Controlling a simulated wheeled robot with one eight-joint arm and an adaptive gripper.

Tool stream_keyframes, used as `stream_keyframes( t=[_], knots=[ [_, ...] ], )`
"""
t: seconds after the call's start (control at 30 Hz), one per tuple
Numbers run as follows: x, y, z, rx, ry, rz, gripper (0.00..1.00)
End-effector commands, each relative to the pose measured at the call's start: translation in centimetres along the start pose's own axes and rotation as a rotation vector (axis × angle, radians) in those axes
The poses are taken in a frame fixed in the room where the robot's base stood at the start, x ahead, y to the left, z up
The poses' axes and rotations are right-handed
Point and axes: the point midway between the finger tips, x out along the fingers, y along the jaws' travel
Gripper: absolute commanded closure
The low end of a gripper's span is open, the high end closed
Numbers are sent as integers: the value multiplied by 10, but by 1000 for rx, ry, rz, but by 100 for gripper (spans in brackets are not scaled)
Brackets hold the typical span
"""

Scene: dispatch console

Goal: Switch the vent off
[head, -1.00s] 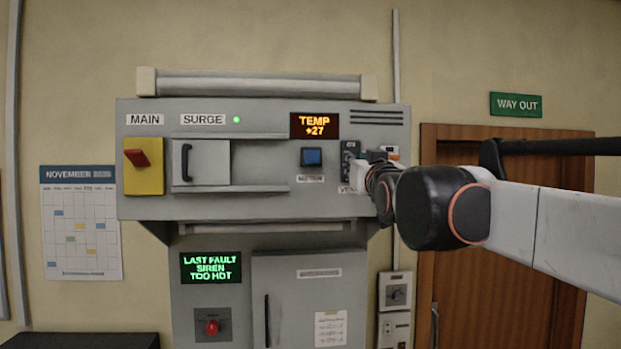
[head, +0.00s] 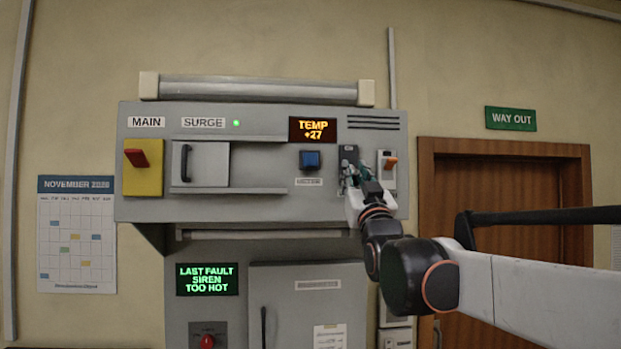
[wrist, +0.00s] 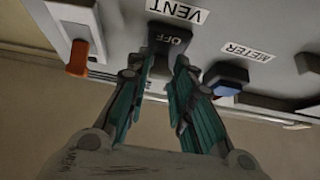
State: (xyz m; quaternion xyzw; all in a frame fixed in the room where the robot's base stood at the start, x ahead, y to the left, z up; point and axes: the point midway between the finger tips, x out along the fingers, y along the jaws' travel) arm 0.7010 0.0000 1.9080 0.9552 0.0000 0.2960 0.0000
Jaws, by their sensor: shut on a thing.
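The vent switch (head: 348,154) is a black plate on the right of the grey console. In the wrist view the vent switch (wrist: 167,40) shows upside down, with "OFF" on it and the VENT label beside it. My gripper (head: 355,173) is at the lower part of this plate, coming from below right. In the wrist view my gripper (wrist: 166,62) has its teal fingers on both sides of the black switch, shut on its moving part. The fingers hide that part, so its exact position cannot be told.
An orange switch (head: 390,163) on a pale plate is close to the right of my gripper. A blue METER button (head: 311,159) is to the left. The yellow MAIN switch (head: 143,166) and the SURGE cover (head: 205,163) are farther left. The TEMP display (head: 313,129) reads +27.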

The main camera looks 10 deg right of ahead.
Motion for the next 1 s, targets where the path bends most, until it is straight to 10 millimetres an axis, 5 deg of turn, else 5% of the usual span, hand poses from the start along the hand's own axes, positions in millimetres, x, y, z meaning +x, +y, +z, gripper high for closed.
stream_keyframes(
  t=[0.17,0.2,0.3,0.7,1.0],
  knots=[
    [0,0,1,0,-2,0,100],
    [-1,0,1,0,-2,0,76],
    [0,0,1,0,-2,0,58],
    [-5,0,0,0,-1,0,58],
    [-58,0,0,0,-2,0,58]
  ],
)
